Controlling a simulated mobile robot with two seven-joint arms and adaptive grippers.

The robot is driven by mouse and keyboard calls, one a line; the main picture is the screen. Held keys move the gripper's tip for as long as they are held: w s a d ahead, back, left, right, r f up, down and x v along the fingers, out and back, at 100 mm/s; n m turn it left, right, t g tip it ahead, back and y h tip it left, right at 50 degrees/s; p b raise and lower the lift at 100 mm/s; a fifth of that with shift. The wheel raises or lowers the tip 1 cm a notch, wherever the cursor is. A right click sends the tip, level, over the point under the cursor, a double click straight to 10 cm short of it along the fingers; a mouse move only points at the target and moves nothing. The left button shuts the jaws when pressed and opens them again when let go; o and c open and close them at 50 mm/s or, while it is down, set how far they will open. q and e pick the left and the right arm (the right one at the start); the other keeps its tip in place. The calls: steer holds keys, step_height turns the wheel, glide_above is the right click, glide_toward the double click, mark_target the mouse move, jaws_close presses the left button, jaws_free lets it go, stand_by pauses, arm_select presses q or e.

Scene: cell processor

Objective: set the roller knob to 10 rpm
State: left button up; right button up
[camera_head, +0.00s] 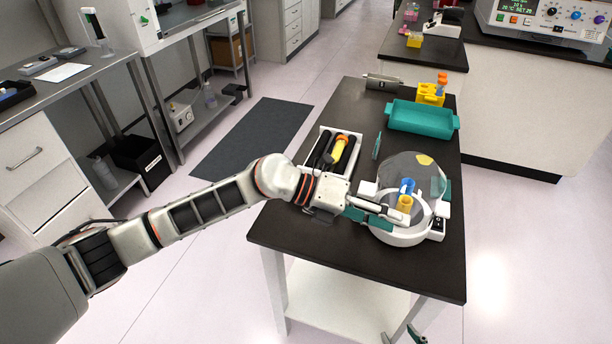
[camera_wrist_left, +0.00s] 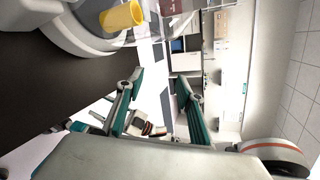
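The instrument (camera_head: 545,22) at the top right, cut off by the frame, has a lit display and several coloured knobs, among them a blue one (camera_head: 575,14). Its labels are too small to read, so I cannot tell which is the roller knob or its setting. My left gripper (camera_head: 392,213) is far from it, at the small white round device (camera_head: 400,236) on the near table. The wrist view shows its two teal fingers (camera_wrist_left: 158,90) apart with nothing between them. My right gripper (camera_head: 402,336) shows only partly at the bottom edge, and its opening is unclear.
The round device has a raised clear lid (camera_head: 425,172) and a yellow piece (camera_head: 404,203) inside. Floor lies between this table and the instrument's bench.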

arm_select(q)
steer(key=w+a+m+t+y+b, duration=0.15)
steer(key=w+a+t+y, duration=0.35)
steer(key=w+a+y, duration=1)
steer(key=w+a+f+h, duration=0.1)
steer(key=f, duration=0.1)
steer(key=w+a+f+h, duration=0.1)
steer(key=w+f, duration=0.1)
steer(key=f, duration=0.1)
steer(key=w+a+f+m+h+p, duration=0.1)
steer(key=w+f, duration=0.1)
steer(key=shift+w+a+f+h, duration=0.2)
steer(key=shift+f+h, duration=0.05)
steer(key=shift+h, duration=0.15)
jaws_close()
